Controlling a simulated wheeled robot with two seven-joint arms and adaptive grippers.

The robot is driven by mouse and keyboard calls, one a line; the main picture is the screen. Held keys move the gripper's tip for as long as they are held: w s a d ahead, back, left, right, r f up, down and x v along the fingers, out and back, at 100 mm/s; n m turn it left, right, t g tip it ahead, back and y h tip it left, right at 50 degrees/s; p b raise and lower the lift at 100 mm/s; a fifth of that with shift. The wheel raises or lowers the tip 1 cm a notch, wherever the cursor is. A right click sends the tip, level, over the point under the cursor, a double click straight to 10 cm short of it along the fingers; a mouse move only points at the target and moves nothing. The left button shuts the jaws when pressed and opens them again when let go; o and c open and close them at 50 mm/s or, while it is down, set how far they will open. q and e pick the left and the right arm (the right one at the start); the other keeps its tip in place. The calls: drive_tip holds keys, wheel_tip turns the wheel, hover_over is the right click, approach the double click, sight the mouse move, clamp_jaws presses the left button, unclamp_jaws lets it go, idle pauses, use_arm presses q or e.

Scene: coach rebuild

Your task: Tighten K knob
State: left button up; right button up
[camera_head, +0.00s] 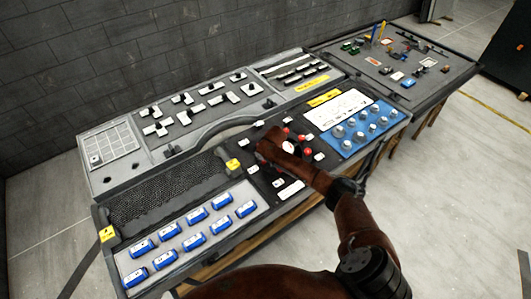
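My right arm reaches in from the lower right. My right gripper (268,146) is over the dark middle panel of the console (232,164), among small white and red controls. Its fingers are dark and small here, so I cannot tell whether they are open or shut, or whether they touch a control. Several red knobs (308,152) show just right of the gripper. A blue panel (352,145) farther right carries several pale round knobs (360,135). The labels are too small to read, so I cannot tell which one is the K knob. My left gripper is not in view.
Several blue cylinders (193,241) lie on the front left panel, beside a black textured strip (165,190). White switches (183,98) line the back panel. A second panel table (440,75) with small parts stands at the upper right. A grey block wall (150,50) is behind.

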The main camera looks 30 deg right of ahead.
drive_tip(key=m+p, duration=0.1)
drive_tip(key=m, duration=0.1)
drive_tip(key=m+h+p, duration=0.1)
drive_tip(key=p, duration=0.1)
drive_tip(key=shift+a+r+m, duration=0.15)
drive_tip(key=shift+m, duration=0.25)
drive_tip(key=shift+w+m+g+h+p, duration=0.1)
drive_tip(key=shift+m+g+h+p, duration=0.45)
drive_tip(key=shift+m, duration=0.65)
drive_tip(key=shift+m+h, duration=0.25)
drive_tip(key=shift+m, duration=0.25)
drive_tip(key=o, duration=1.1)
drive_tip(key=v, duration=1.1)
drive_tip(key=shift+a+r, duration=0.1)
drive_tip(key=shift+r, duration=0.2)
